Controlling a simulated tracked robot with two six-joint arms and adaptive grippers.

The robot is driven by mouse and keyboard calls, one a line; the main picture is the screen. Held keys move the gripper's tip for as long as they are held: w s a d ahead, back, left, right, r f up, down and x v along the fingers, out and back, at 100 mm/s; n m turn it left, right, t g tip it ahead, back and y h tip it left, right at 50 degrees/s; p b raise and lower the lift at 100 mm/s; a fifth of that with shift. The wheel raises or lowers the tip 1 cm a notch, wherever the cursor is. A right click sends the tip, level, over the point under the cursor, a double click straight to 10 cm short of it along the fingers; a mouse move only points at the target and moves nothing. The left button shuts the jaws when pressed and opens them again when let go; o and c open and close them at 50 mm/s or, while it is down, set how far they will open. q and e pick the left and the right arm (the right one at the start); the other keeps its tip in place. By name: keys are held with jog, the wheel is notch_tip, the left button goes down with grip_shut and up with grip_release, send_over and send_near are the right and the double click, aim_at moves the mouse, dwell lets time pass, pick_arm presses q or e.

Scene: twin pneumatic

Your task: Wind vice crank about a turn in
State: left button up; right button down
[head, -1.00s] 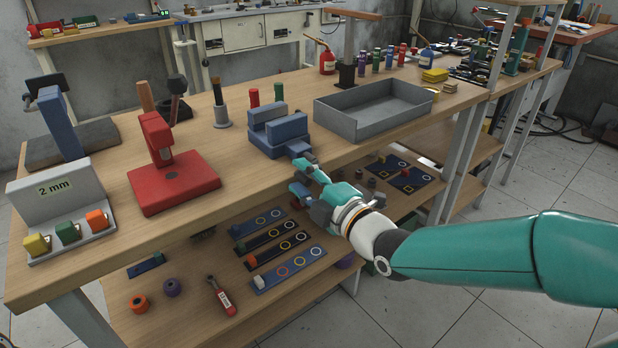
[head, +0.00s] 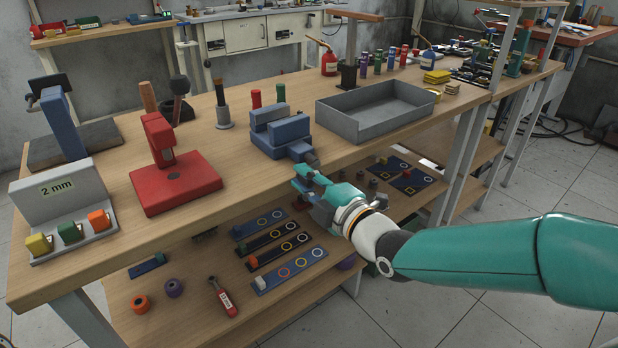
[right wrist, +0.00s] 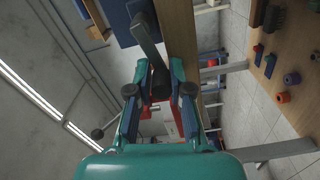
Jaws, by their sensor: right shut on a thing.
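The blue vice (head: 280,128) sits at the front edge of the wooden bench, left of the grey tray. Its grey crank arm (right wrist: 145,35) runs from the blue vice body (right wrist: 118,22) down between my fingers in the right wrist view. My right gripper (head: 302,180) is just in front of the vice, below the bench edge. In the right wrist view my right gripper (right wrist: 159,90) is shut on the dark crank handle (right wrist: 159,77). In the head view the fingers mostly hide the handle. My left gripper is in neither view.
The grey tray (head: 345,125) stands right of the vice, and a red press (head: 176,185) stands left. A lower shelf (head: 215,262) with dark strips and small parts lies beneath the gripper. Open floor (head: 440,305) is at the front right.

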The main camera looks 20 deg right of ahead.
aim_at(311, 160)
jog(key=shift+f+m, duration=0.15)
jog(key=shift+m, duration=0.15)
jog(key=shift+m+b, duration=0.4)
jog(key=shift+b, duration=0.1)
jog(key=shift+r+m+b, duration=0.55)
jog(key=shift+m, duration=0.55)
jog(key=m, duration=0.1)
jog(key=r+m, duration=0.1)
jog(key=m, duration=0.1)
jog(key=shift+d+r+m+b, duration=0.25)
jog(key=shift+m+b, duration=0.05)
jog(key=shift+m, duration=0.1)
jog(key=m, duration=0.1)
jog(key=r+m, duration=0.1)
jog(key=m, duration=0.1)
jog(key=shift+w+d+r+m+p, duration=0.15)
jog(key=shift+w+d+m+p, duration=0.15)
jog(key=shift+d+p, duration=0.1)
jog(key=shift+w+d+f+m+p, duration=0.3)
jog(key=shift+d+m+p, duration=0.9)
jog(key=shift+m+p, duration=1.8)
jog(key=shift+w+d+f+m+p, duration=0.1)
jog(key=shift+w+d+m+p, duration=0.85)
jog(key=shift+m, duration=3.6)
jog(key=shift+d+f+m+p, duration=0.2)
jog(key=shift+d+m+p, duration=1.2)
jog(key=shift+m+p, duration=1.8)
jog(key=shift+m+b, duration=0.55)
jog(key=shift+m, duration=0.1)
